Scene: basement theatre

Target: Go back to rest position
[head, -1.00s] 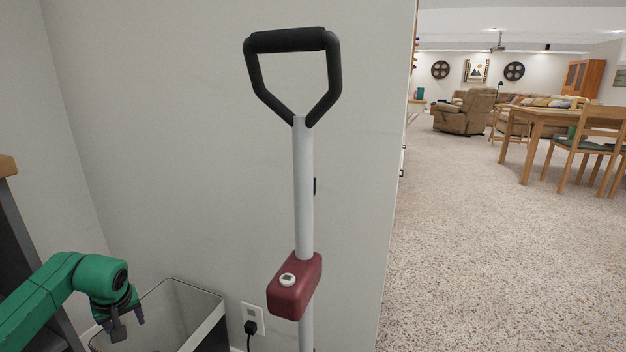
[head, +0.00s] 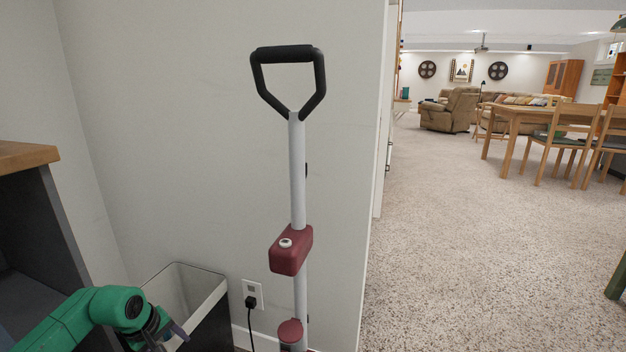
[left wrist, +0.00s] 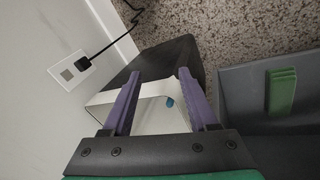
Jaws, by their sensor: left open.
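My left arm comes in green from the lower left in the head view, and its gripper (head: 166,336) is in front of the trash bin (head: 215,300) at the lower left. In the left wrist view the purple fingers of my left gripper (left wrist: 158,95) are spread apart with nothing between them. Below them is the open bin (left wrist: 97,98), with a small blue item (left wrist: 169,102) visible inside. My right gripper is not in view.
A tall upright pole with a black handle (head: 288,55) and a dark red box (head: 290,250) stands by the wall. A wood-topped dark shelf (head: 25,155) is at left. An outlet (head: 252,292) holds a plug. Carpet (head: 450,260) is open at right; a table and chairs stand beyond.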

